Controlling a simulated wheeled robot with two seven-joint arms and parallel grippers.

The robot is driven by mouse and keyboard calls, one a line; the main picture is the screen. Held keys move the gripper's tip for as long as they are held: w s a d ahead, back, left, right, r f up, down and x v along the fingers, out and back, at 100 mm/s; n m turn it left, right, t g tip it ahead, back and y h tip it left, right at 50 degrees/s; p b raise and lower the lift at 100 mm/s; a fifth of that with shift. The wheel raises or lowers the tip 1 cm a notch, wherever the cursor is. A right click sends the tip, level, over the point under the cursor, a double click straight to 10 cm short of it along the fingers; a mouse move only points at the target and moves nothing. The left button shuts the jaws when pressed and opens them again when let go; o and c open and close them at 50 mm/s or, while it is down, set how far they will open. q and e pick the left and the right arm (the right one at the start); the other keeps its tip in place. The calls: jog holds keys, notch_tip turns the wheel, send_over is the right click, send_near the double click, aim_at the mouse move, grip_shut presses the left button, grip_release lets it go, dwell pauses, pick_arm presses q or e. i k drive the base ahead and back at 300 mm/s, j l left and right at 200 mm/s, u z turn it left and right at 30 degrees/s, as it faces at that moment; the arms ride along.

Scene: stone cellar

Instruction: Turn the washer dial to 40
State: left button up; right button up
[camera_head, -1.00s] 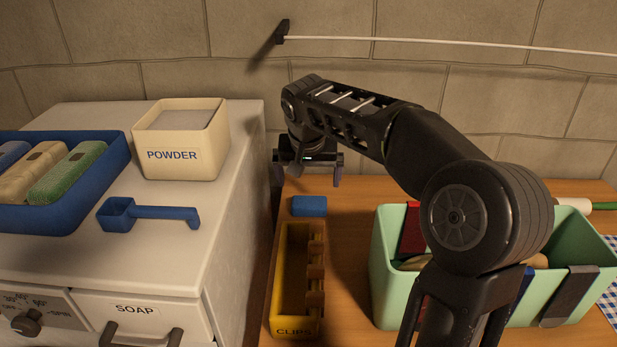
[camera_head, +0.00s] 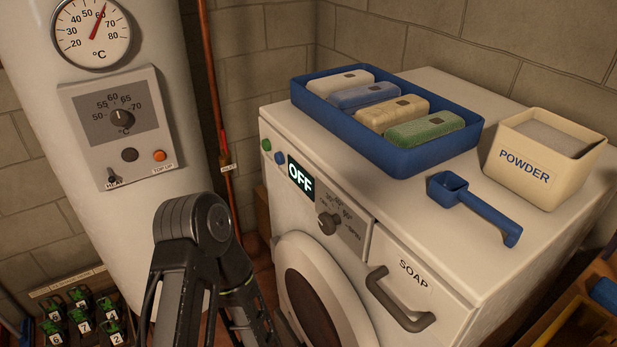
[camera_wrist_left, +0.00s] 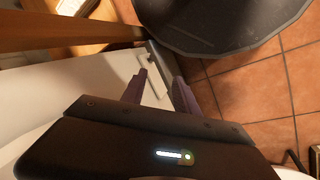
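The white washer (camera_head: 447,263) stands at centre right in the head view. Its dark dial (camera_head: 328,222) sits on the grey front panel (camera_head: 352,234), with small marks around it that are mostly too blurred to read. The washer's display (camera_head: 301,176) reads OFF. My left arm stands in front of the washer, left of its door. My left gripper is out of the head view. In the left wrist view its two fingers (camera_wrist_left: 160,76) are apart with nothing between them, near a white surface. My right gripper is in neither current view.
A round washer door (camera_head: 318,285) is below the dial, and a SOAP drawer handle (camera_head: 398,300) is to its right. A blue soap tray (camera_head: 388,160), blue scoop (camera_head: 475,207) and powder box (camera_head: 547,158) sit on top. A white boiler (camera_head: 120,215) stands at left.

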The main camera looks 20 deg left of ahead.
aim_at(326, 222)
jog(key=k+j, duration=0.55)
jog(key=j, duration=0.15)
jog(key=k+j, duration=0.6)
jog(key=j, duration=0.15)
